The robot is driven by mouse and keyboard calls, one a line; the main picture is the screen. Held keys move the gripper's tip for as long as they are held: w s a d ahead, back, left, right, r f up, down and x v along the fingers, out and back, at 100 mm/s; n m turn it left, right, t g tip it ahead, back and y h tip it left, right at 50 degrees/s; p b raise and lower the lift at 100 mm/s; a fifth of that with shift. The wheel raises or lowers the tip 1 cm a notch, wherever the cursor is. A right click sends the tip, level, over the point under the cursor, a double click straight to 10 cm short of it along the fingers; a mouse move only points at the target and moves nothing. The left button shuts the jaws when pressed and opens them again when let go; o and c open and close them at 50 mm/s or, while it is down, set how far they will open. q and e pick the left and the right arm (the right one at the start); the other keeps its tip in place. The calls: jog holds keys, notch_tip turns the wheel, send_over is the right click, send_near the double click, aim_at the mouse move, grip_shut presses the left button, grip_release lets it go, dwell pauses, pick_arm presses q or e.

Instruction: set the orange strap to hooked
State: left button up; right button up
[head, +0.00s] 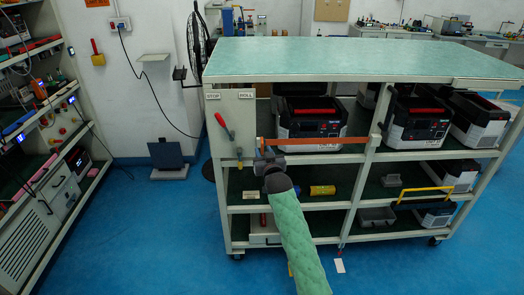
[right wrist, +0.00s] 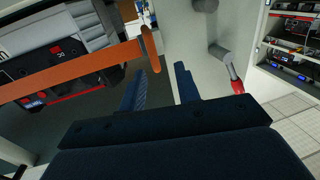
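The orange strap (head: 320,141) stretches nearly level across the front of the rack's upper shelf, from the middle post to near the left end panel. In the right wrist view the strap (right wrist: 85,70) comes in from the left and ends in an upright orange end piece (right wrist: 150,48). My right gripper (head: 267,158) is at the strap's left end. In the right wrist view its fingers (right wrist: 160,86) are apart with nothing between them, and the end piece lies just beyond them. I cannot tell whether the strap's end touches a catch. My left gripper is not in view.
The rack's left panel (head: 228,103) carries a red-handled lever (head: 222,124), also in the right wrist view (right wrist: 237,86). White-and-black units (head: 313,122) stand behind the strap. A yellow bar (head: 424,192) is lower right. Blue floor (head: 130,225) is clear at left.

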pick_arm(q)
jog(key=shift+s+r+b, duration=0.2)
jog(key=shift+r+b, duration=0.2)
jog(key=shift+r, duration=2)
pick_arm(e)
jog(key=shift+v, duration=2.25)
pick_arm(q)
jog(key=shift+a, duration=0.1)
pick_arm(e)
jog(key=s+d+f+g+h, duration=0.1)
jog(key=s+d+f+g, duration=0.3)
jog(key=s+f, duration=0.6)
jog(key=s+d+f+g+h, duration=0.1)
jog(key=s+d+f+g, duration=0.3)
jog(key=s, duration=2.3)
jog(key=s+d+f+g, duration=0.5)
jog(key=s+f+g, duration=0.3)
jog(key=s+f, duration=0.9)
jog(key=shift+s+m+h, duration=0.3)
jog(key=shift+s+h, duration=0.1)
jog(key=shift+s, duration=0.6)
jog(key=shift+r, duration=0.1)
